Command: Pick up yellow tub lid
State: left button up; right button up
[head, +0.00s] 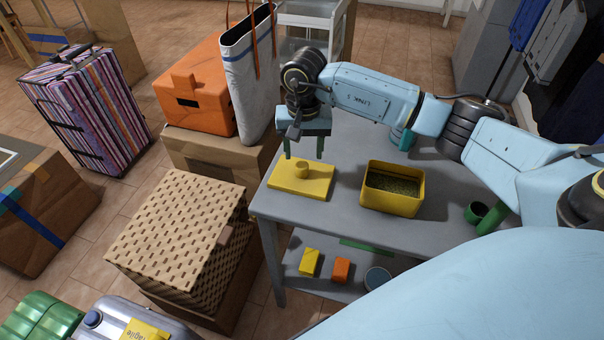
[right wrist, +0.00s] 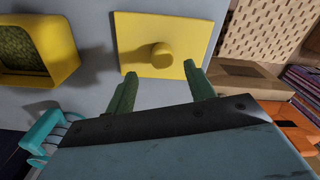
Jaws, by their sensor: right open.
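The yellow tub lid (head: 302,182) lies flat on the grey table near its left corner, with a round knob on top. In the right wrist view the lid (right wrist: 135,30) shows ahead of the fingers, its knob near the middle. The open yellow tub (head: 392,190) stands to its right on the table, with something dark and greenish inside; part of it shows in the right wrist view (right wrist: 68,48). My right gripper (head: 305,155) is open and empty, pointing down above the far side of the lid, apart from the knob. My left gripper is out of view.
The grey table (head: 350,215) is clear between lid and tub. A woven basket (head: 180,215), an orange case (head: 196,85) and a white tote bag (head: 248,75) are left of the table.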

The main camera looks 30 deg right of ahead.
aim_at(302, 164)
jog(key=f, duration=0.4)
jog(key=shift+a, duration=0.2)
jog(key=shift+f, duration=0.15)
jog(key=shift+w, duration=0.1)
jog(key=shift+c, duration=0.4)
jog(key=c, duration=0.9)
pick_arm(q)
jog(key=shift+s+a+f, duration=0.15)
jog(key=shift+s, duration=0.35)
pick_arm(e)
jog(key=shift+c, duration=0.3)
